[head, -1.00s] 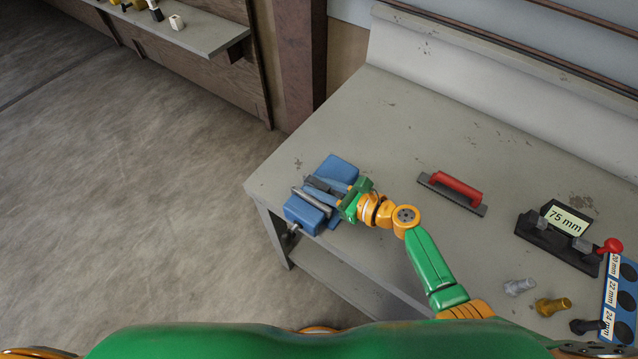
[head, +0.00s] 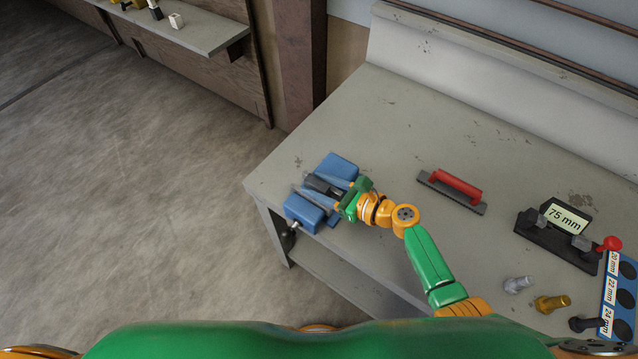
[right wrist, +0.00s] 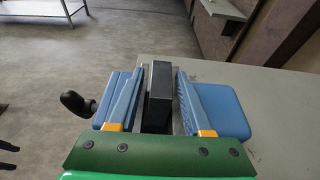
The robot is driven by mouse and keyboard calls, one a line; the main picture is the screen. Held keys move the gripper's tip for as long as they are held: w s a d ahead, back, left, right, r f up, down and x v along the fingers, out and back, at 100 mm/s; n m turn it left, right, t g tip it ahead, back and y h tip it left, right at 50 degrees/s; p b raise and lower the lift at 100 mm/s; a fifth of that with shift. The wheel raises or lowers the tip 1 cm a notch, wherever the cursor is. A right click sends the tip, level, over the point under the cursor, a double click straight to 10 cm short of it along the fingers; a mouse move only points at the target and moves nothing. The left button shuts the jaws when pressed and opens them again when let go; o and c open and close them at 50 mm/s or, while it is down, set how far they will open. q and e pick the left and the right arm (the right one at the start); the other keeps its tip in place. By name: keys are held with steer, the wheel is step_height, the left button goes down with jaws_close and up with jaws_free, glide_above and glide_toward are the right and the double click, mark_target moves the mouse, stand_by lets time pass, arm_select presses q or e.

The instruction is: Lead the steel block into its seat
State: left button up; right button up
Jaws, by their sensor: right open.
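The steel block (head: 323,185), a dark bar with a flat top, sits between the two blue jaws of a vise (head: 303,212) at the bench's left corner. In the right wrist view the block (right wrist: 160,84) stands lengthwise in the middle of the vise gap. My right gripper (head: 319,186) is open, with one finger on each side of the block. The right wrist view shows a gap between each finger and the block. The block's underside and how deep it sits are hidden. My left gripper is not in view.
A vise handle with a black knob (right wrist: 77,103) sticks out at the left in the right wrist view.

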mark_target(328, 190)
steer(key=shift+s+d, duration=0.15)
steer(key=shift+d, duration=0.1)
steer(key=shift+s+d+r, duration=0.2)
steer(key=shift+s+d, duration=0.1)
steer(key=shift+d, duration=0.05)
steer(key=shift+s+d+r, duration=0.2)
steer(key=shift+s+d, duration=0.15)
steer(key=shift+d, duration=0.15)
steer(key=shift+s+d+r, duration=0.1)
steer(key=shift+s+d, duration=0.1)
steer(key=shift+d, duration=0.05)
stand_by(0.3)
steer(key=o, duration=0.6)
steer(key=shift+c, duration=0.2)
steer(key=shift+o, duration=1.2)
